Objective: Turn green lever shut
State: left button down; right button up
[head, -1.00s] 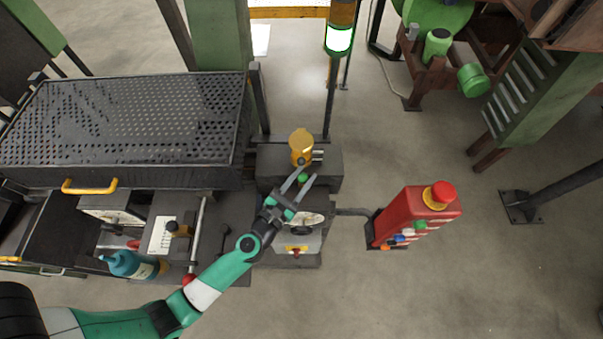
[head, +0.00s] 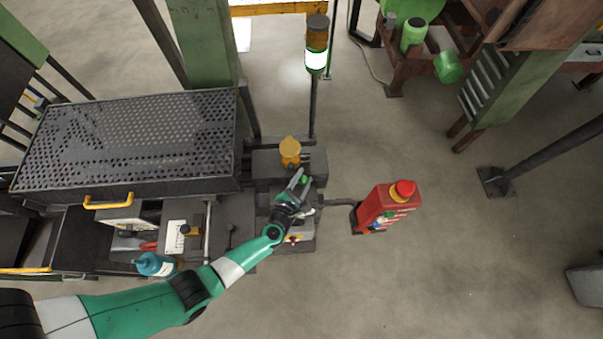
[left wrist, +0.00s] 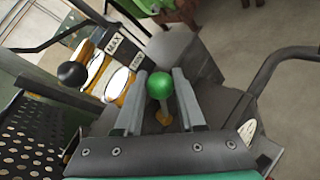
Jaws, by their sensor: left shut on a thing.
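My right gripper is not in view.
A black ball knob (left wrist: 72,74) stands left of the gripper near a plate marked MAX (left wrist: 115,50). A yellow-capped part (head: 290,150) stands just behind the gripper. A perforated cover (head: 130,135) lies left. Open floor lies right.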

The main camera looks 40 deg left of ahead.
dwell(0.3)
pick_arm(q)
jog(key=c, duration=0.5)
grip_release()
